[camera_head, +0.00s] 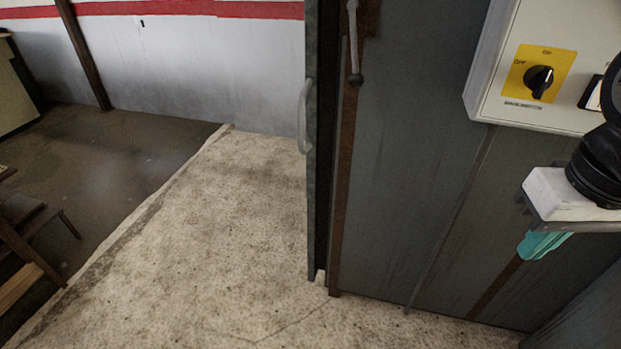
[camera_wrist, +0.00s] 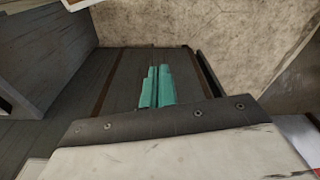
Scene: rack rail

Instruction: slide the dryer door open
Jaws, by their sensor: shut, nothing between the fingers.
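The dryer door (camera_head: 312,215) shows nearly edge-on in the head view as a tall, narrow grey panel left of the dark grey dryer wall (camera_head: 410,150). A curved pale handle (camera_head: 303,115) stands out from its left face. A dark vertical gap lies between the panel and the rust-brown strip of the wall. My gripper (camera_head: 541,244) has teal fingers and is at the right, low in front of the wall, well apart from the handle. In the wrist view its fingers (camera_wrist: 157,86) are together with nothing between them. I cannot make out the handle in the wrist view.
A white control box (camera_head: 508,105) with a yellow switch plate juts out at the upper right. A metal lever (camera_head: 354,45) hangs on the wall near the door. Pale floor (camera_head: 220,240) is clear left of the door. Wooden furniture (camera_head: 25,250) stands at the far left.

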